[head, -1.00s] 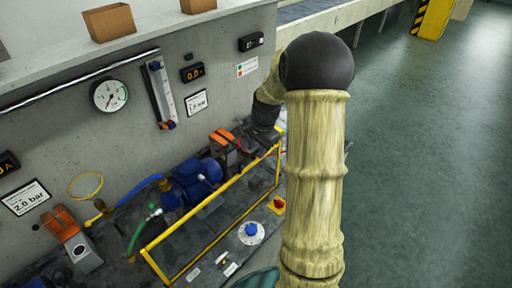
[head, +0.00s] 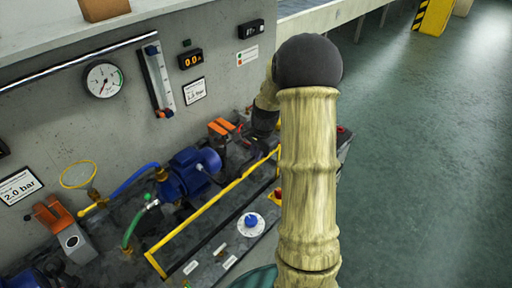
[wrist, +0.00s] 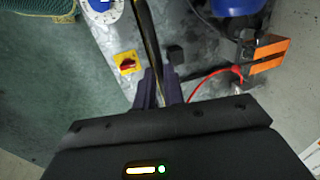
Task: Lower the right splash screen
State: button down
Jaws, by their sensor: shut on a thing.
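The right splash screen (head: 212,212) is a yellow-framed screen along the front of the pump bench. Its top rail slants from lower left up to my arm, and its right end is partly hidden there. In the wrist view its rail (wrist: 149,38) runs as a narrow dark and yellow strip down between my fingers. My gripper (wrist: 159,78) is shut on this rail near its right end. In the head view my arm hides the fingers.
Behind the screen stand a blue pump (head: 190,172) and orange-handled parts (head: 222,127). A blue dial (head: 250,223) and a red-on-yellow switch (wrist: 127,63) are on the bench in front. A red hose (wrist: 212,80) lies near my fingers. Open floor (head: 430,150) lies to the right.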

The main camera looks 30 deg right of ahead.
aim_at(256, 187)
notch_tip(256, 187, down, 18)
jog(key=b, duration=0.9)
jog(key=shift+s+a+f, duration=0.1)
jog(key=shift+a+f, duration=0.05)
jog(key=shift+f, duration=0.05)
jog(key=shift+s+f, duration=0.1)
jog(key=shift+f, duration=0.05)
jog(key=c, duration=1.5)
grip_release()
jog(key=shift+f, duration=0.15)
jog(key=shift+r, duration=0.3)
jog(key=shift+r, duration=0.3)
jog(key=s+r, duration=0.1)
jog(key=r, duration=0.4)
jog(key=s+d+r, duration=0.1)
jog(key=r, duration=0.4)
jog(key=s+r, duration=0.1)
jog(key=r, duration=0.5)
jog(key=shift+d+r, duration=0.1)
jog(key=shift+d, duration=0.05)
